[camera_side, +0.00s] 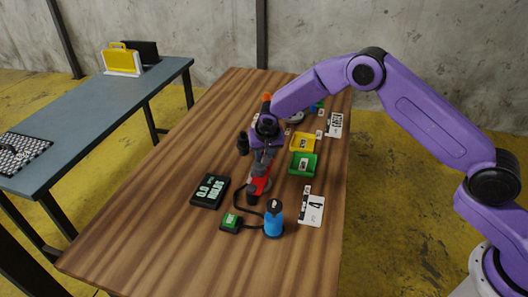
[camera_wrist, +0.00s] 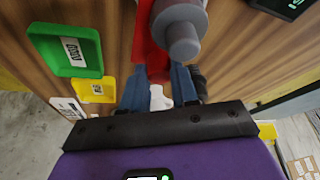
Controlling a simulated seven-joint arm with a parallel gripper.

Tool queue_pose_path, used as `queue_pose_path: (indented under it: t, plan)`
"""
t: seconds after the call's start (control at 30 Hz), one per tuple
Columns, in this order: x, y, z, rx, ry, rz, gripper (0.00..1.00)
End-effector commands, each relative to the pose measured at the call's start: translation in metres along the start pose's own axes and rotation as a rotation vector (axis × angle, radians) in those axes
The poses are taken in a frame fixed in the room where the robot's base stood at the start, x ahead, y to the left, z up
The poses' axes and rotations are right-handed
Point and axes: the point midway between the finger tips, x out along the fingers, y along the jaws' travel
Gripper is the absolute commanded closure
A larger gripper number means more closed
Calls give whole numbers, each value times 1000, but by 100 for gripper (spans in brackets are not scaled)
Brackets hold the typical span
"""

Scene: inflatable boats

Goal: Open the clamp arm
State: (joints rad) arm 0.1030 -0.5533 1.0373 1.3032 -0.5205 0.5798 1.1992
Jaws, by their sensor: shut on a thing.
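The red clamp (camera_side: 260,180) stands on the wooden table below my gripper (camera_side: 264,153) in the side view. In the wrist view the red clamp arm (camera_wrist: 147,42) runs down toward my gripper (camera_wrist: 158,80). A grey round knob (camera_wrist: 183,38) sits beside the red part. My two blue fingers are shut on the red clamp arm, one finger on each side. The exact contact is partly hidden by the knob and the fingers. How far the arm is raised cannot be told.
A black display (camera_side: 210,191), a green-topped box (camera_side: 231,221) and a blue cylinder (camera_side: 273,219) stand near the clamp. A green tray (camera_side: 313,171) and a yellow tray (camera_side: 313,146) lie to its right. The table's near end is clear. A grey table (camera_side: 90,115) stands left.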

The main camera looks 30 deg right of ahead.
Motion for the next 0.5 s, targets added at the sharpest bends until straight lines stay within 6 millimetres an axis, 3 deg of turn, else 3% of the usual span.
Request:
queue_pose_path:
  t: [0.5]
  plan:
    - [-4, 16, 9, 137, -2, 59, 100]
